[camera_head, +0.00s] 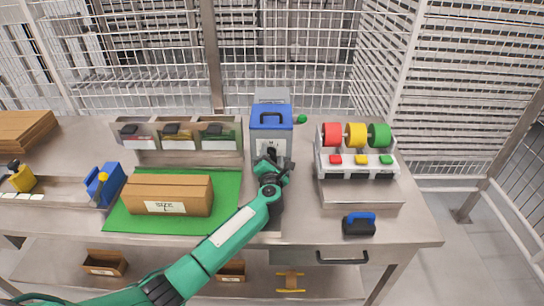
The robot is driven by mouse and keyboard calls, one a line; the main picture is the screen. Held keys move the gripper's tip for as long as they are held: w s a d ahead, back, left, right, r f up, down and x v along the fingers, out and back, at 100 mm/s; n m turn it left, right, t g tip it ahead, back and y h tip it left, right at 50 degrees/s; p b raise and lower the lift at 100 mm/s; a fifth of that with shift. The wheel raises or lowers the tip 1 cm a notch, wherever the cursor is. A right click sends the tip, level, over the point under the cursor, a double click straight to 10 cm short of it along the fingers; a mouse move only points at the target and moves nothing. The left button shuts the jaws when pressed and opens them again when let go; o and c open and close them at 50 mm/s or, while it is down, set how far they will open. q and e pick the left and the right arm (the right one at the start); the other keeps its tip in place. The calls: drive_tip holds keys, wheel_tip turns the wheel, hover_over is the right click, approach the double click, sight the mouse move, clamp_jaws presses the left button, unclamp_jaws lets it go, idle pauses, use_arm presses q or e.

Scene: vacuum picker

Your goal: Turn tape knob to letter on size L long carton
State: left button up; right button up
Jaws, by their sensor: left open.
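A long brown carton (145,188) lies on the green mat (226,205). Its white front label (165,207) seems to read "SIZE" and a letter, too small to read surely. My left gripper (268,162) is open at the front of this machine. Whether it touches anything is unclear. No tape knob can be made out; the gripper covers part of the machine's front. My right gripper is out of view.
Red, yellow and green rolls (355,134) stand on a white unit with matching buttons at right. A black block with a blue handle (359,224) sits near the front edge. Bins (178,134) stand behind the mat. A blue tool (104,185) is left of the carton.

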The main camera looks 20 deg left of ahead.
use_arm(q)
drive_tip(key=shift+c, duration=0.2)
drive_tip(key=c, duration=0.9)
drive_tip(key=shift+r+m+p, duration=0.15)
drive_tip(key=shift+m+p, duration=0.35)
drive_tip(key=shift+p, duration=0.25)
drive_tip(key=shift+c, duration=0.2)
drive_tip(key=m+p, duration=0.4)
drive_tip(key=p, duration=0.1)
drive_tip(key=shift+d+m, duration=0.1)
drive_tip(key=shift+m, duration=0.3)
drive_tip(key=m+p, duration=0.3)
drive_tip(key=shift+f+m, duration=0.25)
drive_tip(key=shift+m, duration=0.15)
drive_tip(key=m+p, duration=0.1)
drive_tip(key=m, duration=0.1)
drive_tip(key=shift+f+m, duration=0.1)
drive_tip(key=shift+m, duration=0.2)
drive_tip(key=m+p, duration=0.2)
drive_tip(key=m, duration=0.1)
drive_tip(key=shift+f, duration=0.1)
drive_tip(key=shift+f+m+p, duration=0.1)
drive_tip(key=shift+m+p, duration=0.35)
drive_tip(key=shift+m, duration=0.85)
